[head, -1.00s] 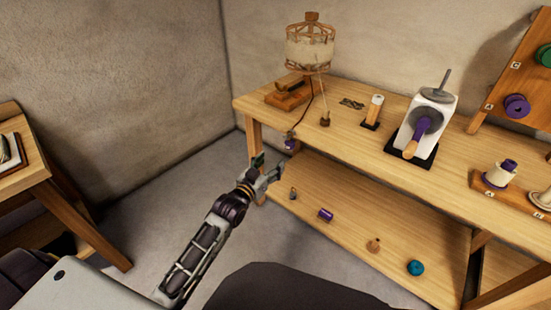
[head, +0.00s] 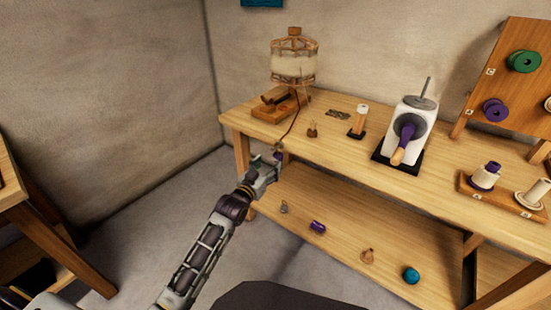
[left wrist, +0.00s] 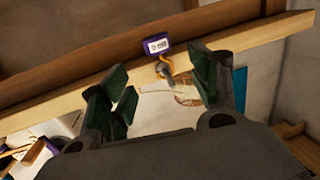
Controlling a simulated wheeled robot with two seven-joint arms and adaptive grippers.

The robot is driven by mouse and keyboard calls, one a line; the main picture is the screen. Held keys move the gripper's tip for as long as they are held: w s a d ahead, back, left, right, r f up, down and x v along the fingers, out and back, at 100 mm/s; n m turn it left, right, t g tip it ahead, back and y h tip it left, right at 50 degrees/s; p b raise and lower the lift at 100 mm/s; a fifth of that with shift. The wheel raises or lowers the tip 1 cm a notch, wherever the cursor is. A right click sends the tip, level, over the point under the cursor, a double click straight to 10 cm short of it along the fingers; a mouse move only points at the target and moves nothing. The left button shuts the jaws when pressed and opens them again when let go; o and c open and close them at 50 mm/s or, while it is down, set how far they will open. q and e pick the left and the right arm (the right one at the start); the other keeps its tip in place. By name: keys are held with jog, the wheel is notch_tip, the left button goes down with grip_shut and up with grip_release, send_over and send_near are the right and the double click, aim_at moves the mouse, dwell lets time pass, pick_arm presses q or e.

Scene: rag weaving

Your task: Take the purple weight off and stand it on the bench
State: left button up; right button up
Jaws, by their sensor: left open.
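The purple weight (head: 277,156) hangs below the front edge of the bench (head: 345,160), at the end of a dark cord, and is partly hidden by my left gripper in the head view. My left gripper (head: 271,165) is open and right beside it. In the left wrist view the purple weight (left wrist: 158,46) shows a white label, with an orange loop and a small grey piece (left wrist: 167,76) next to it. It lies beyond the gap between the open green-padded fingers (left wrist: 160,92), and no grip on it shows. My right gripper is out of view.
A wooden stand with a cream drum (head: 293,68), a small wooden piece (head: 313,130) and a white cranked device (head: 408,130) stand on the bench. The lower shelf holds a purple cylinder (head: 318,227) and a teal ball (head: 411,275). Open floor lies left of the bench.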

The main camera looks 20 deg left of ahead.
aim_at(278, 154)
pick_arm(q)
jog(key=shift+w+d+f+b, duration=0.15)
jog(key=shift+w+b, duration=0.1)
jog(key=shift+w, duration=0.75)
jog(key=shift+w+d+b, duration=0.15)
jog(key=shift+w+b, duration=0.1)
jog(key=shift+w, duration=0.75)
jog(key=shift+w+d+f+b, duration=0.15)
jog(key=shift+w+b, duration=0.1)
jog(key=shift+w, duration=0.75)
jog(key=shift+w+d+r, duration=0.1)
jog(key=shift+w+r, duration=0.05)
jog(key=shift+w, duration=0.5)
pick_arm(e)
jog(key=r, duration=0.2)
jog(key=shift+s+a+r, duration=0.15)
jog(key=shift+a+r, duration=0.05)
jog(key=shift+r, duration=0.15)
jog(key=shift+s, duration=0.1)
pick_arm(q)
jog(key=shift+c, duration=0.4)
